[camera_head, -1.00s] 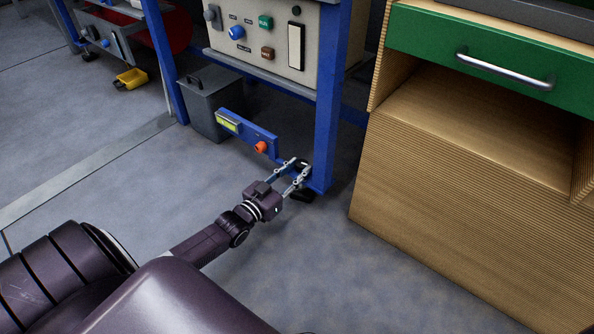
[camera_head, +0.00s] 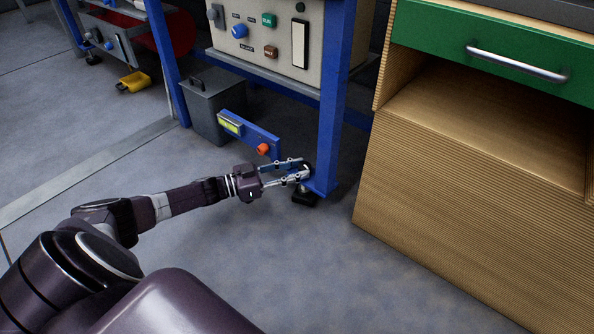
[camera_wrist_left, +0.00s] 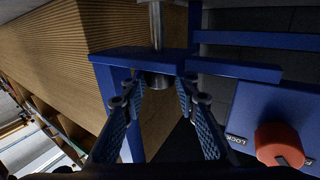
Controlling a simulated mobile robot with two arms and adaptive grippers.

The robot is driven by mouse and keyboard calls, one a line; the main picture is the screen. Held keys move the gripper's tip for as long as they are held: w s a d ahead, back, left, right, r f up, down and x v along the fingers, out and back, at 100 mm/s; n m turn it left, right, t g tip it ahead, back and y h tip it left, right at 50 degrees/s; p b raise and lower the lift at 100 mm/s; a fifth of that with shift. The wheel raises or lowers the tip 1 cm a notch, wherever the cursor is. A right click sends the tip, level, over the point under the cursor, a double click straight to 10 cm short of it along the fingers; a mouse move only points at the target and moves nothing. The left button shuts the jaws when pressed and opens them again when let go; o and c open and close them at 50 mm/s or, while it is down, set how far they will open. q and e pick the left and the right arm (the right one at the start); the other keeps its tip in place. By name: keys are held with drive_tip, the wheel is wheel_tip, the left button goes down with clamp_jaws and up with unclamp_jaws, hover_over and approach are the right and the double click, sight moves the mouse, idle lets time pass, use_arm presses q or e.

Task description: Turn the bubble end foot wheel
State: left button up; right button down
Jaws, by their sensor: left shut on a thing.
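The foot wheel (camera_wrist_left: 157,80) is a dark round piece on a metal rod at the bottom of the blue machine leg (camera_head: 331,105). My left gripper (camera_head: 303,168) reaches it from the left, close to the floor, with its fingers shut on it. In the left wrist view the two blue-padded fingers (camera_wrist_left: 160,88) stand on either side of the wheel. In the head view the fingers hide most of the wheel. A yellow-green bubble level (camera_head: 231,126) sits on the blue bar near the leg. The bubble itself is too small to read. My right gripper is out of view.
An orange knob (camera_head: 263,149) sticks out of the blue bar close to my left gripper; it also shows in the left wrist view (camera_wrist_left: 280,145). A grey bin (camera_head: 212,115) stands behind. A wooden cabinet (camera_head: 450,190) stands right. The floor in front is clear.

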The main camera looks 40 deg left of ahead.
use_arm(q)
drive_tip(key=shift+m+g+h, duration=0.5)
drive_tip(key=shift+h, duration=0.1)
drive_tip(key=o, duration=1.1)
drive_tip(key=shift+o, duration=0.2)
drive_tip(key=shift+a, duration=0.1)
drive_tip(key=v, duration=1.2)
